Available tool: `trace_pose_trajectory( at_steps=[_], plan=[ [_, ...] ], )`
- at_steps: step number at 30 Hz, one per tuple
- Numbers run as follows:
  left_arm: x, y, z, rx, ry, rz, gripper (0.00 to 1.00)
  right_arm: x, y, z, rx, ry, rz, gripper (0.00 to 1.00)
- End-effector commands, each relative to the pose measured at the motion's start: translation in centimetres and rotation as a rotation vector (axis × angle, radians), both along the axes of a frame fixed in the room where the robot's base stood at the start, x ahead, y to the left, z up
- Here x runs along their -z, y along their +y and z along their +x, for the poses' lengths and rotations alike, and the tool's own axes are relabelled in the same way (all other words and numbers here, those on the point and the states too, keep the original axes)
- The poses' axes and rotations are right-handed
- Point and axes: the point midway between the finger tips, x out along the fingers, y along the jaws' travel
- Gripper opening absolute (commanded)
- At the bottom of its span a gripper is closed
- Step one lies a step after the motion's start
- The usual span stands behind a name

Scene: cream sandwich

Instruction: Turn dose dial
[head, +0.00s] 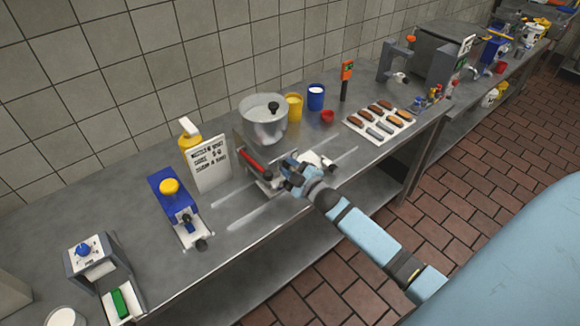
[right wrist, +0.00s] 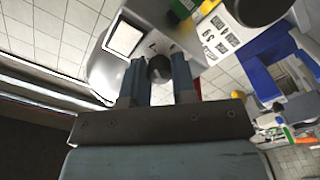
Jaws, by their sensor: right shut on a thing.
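The depositing machine, with a round metal hopper (head: 264,128) and a red bar (head: 250,163) on its side, stands on the steel counter. My right gripper (head: 292,168) is at its front, low beside the body. In the right wrist view a dark round knob (right wrist: 160,68), seemingly the dose dial, sits between the two fingers of my right gripper (right wrist: 158,82), which is shut on it. The knob is against the machine's pale body. Any marks or scale on the dial are hidden in the head view. My left gripper is out of view.
A white sign (head: 209,165) and a blue device with a yellow top (head: 170,187) stand left of the machine. A yellow cup (head: 294,107), a blue cup (head: 316,97) and a tray of eclairs (head: 363,133) are to the right.

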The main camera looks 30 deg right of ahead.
Motion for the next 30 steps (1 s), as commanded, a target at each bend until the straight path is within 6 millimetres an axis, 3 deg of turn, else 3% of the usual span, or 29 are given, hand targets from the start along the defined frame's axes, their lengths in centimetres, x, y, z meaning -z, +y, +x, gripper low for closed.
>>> trace_pose_trajectory(
  at_steps=[9, 10, 13, 23, 26, 30],
  plan=[
    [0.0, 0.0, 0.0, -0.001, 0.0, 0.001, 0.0, 0.0, 0.0, 0.0, 0.0, 0.0, 0.002, 0.01],
    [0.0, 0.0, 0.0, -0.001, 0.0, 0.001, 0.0, 0.0, 0.0, 0.0, 0.0, 0.0, 0.002, 0.3],
    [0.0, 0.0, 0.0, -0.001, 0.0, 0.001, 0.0, 0.0, 0.0, 0.0, 0.0, 0.0, 0.001, 0.51],
    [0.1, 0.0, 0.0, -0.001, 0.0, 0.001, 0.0, 0.1, 0.0, -0.3, 0.0, 0.001, 0.0, 0.51],
    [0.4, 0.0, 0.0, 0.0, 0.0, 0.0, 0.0, 0.2, -0.1, -1.3, 0.0, 0.001, 0.0, 0.51],
    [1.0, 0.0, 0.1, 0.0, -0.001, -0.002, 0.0, 0.4, -0.3, -4.0, -0.001, 0.002, -0.001, 0.51]
  ],
)
